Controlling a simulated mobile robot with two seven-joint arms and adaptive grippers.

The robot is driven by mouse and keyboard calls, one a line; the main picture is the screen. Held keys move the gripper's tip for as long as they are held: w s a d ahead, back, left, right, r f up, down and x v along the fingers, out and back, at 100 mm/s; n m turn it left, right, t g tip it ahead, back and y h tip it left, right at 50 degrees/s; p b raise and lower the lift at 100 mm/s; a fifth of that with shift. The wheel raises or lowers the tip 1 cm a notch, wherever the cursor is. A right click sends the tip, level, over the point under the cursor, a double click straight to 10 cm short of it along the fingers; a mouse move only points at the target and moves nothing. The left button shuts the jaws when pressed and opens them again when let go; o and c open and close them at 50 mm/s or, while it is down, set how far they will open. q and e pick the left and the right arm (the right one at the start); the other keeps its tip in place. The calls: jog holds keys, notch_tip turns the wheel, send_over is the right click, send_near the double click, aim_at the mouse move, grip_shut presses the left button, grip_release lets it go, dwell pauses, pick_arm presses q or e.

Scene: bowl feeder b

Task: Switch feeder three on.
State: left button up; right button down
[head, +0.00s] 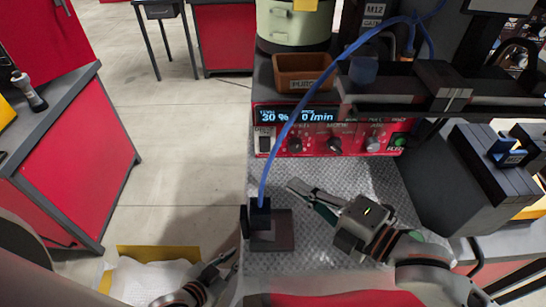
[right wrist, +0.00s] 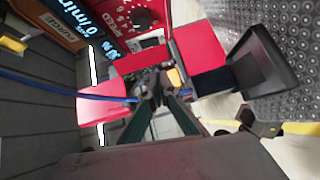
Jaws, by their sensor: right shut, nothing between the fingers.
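The feeder's red control panel (head: 318,145) stands at the back of the metal plate. Its lit display (head: 300,115) reads 30 % and 0 /min. A black rocker switch (head: 265,143) is at the panel's left end, and a green-lit button (head: 399,140) is at its right end. I cannot read a feeder number. My right gripper (head: 300,190) is shut and empty, over the plate in front of the panel, apart from it. In the right wrist view its fingers (right wrist: 160,92) meet near the middle. My left gripper (head: 228,266) is low at the left; its opening is unclear.
A blue cable (head: 285,130) arches across the panel's left part to a small black block (head: 260,215) on the plate. An orange bin (head: 302,73) sits above the display. Dark grey boxes (head: 480,175) stand at the right. The plate's middle is mostly free.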

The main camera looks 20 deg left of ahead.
aim_at(262, 151)
jog(key=shift+w+a+f, duration=0.2)
jog(key=shift+w+a, duration=1.05)
jog(key=shift+a, duration=0.05)
jog(key=shift+w+a+f, duration=0.15)
jog(key=shift+w+a, duration=1.1)
jog(key=shift+w+a+f, duration=0.2)
jog(key=shift+w+a, duration=1.05)
jog(key=shift+a, duration=0.05)
jog(key=shift+w+f+b, duration=0.2)
jog(key=shift+f+b, duration=0.05)
jog(key=shift+b, duration=0.35)
jog(key=shift+r, duration=0.15)
